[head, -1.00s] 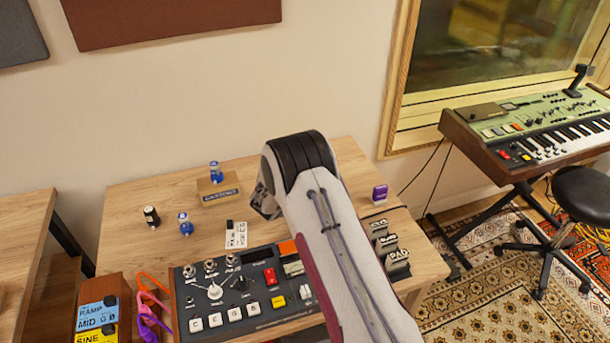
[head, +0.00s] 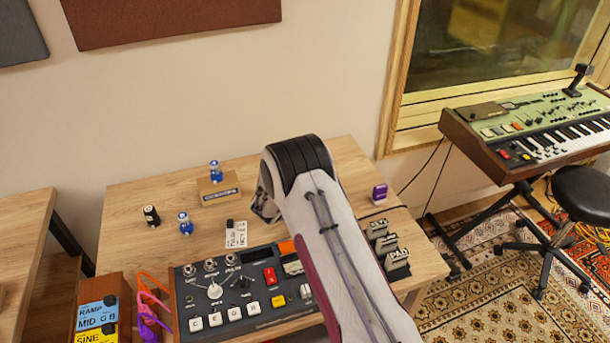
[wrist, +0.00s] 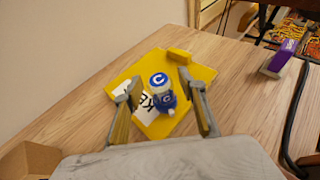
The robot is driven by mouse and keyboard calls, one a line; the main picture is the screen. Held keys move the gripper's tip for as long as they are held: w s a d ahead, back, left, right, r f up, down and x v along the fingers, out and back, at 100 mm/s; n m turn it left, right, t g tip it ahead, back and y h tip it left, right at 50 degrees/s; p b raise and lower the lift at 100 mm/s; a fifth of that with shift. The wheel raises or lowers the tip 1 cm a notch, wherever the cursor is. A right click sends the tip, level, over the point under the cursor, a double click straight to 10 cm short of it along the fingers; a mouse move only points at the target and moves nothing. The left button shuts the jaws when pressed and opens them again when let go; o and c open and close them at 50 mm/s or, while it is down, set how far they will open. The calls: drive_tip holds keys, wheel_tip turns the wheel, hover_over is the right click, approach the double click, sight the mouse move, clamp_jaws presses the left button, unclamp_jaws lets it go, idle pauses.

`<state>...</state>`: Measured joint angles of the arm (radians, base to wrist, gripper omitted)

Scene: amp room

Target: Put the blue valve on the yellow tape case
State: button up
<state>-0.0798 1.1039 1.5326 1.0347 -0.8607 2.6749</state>
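In the wrist view, a blue valve (wrist: 160,88) with a white top marked "C" appears to stand upright on the yellow tape case (wrist: 203,74), partly over its white label. My gripper (wrist: 158,92) is open, with one finger on each side of the valve and a visible gap to each. In the head view, my arm hides the tape case, this valve and the fingertips.
A black knob-like piece (head: 151,215) and a white card (head: 236,234) lie on the wooden table (head: 130,240). A synth panel (head: 240,290) fills the front. A purple box (head: 379,193) stands right, also in the wrist view (wrist: 277,60).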

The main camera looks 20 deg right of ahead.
drive_tip(key=shift+r, duration=0.2)
drive_tip(key=shift+s+a+r, duration=0.1)
drive_tip(key=shift+s+a, duration=0.1)
drive_tip(key=v, duration=1.1)
drive_tip(key=shift+s, duration=0.2)
drive_tip(key=shift+a, duration=0.15)
drive_tip(key=shift+r, duration=0.15)
